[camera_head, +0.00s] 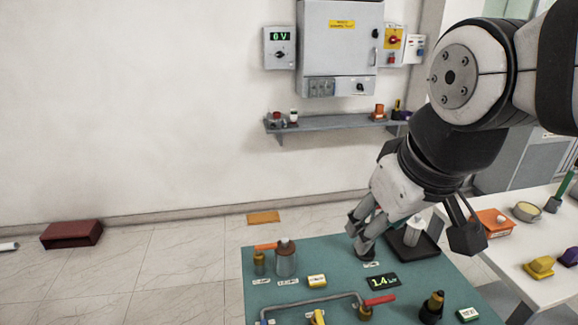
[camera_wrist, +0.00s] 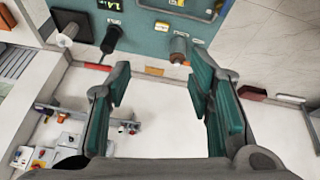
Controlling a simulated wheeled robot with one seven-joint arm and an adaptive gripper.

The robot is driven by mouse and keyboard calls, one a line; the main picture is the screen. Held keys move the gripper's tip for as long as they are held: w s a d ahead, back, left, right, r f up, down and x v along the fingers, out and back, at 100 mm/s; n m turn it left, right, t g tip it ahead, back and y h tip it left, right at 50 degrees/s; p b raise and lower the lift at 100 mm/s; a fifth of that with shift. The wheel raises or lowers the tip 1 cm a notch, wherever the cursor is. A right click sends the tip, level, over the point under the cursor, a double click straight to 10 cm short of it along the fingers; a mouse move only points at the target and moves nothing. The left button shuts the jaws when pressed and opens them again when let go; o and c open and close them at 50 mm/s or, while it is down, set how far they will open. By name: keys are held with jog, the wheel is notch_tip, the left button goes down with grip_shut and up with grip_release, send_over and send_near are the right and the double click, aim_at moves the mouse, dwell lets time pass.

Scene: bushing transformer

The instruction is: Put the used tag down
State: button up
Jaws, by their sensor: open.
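My gripper (camera_head: 365,222) hangs over the far side of the green-topped table (camera_head: 262,285). In the wrist view, my gripper (camera_wrist: 160,88) has its two green-padded fingers wide apart, with nothing held between them. I cannot pick out the used tag with certainty. A flat orange piece (camera_head: 263,217) lies on the floor by the wall, beyond the table; it also shows in the wrist view (camera_wrist: 155,71). Small pale labels lie on the table, one of them (camera_head: 371,265) below my gripper. A black upright piece (camera_wrist: 112,38) stands beside that label.
A pipe with a red handle (camera_head: 380,299) crosses the table front. A shelf (camera_head: 340,123) hangs under the cabinet. A dark red box (camera_head: 72,234) sits on the floor.

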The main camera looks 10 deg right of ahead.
jog(key=s+m, duration=0.1)
jog(key=s, duration=0.1)
jog(key=s+m, duration=0.1)
jog(key=s, duration=0.1)
jog(key=shift+a+r+t, duration=0.15)
jog(key=shift+r+t, duration=0.05)
jog(key=shift+t, duration=0.1)
dwell(0.7)
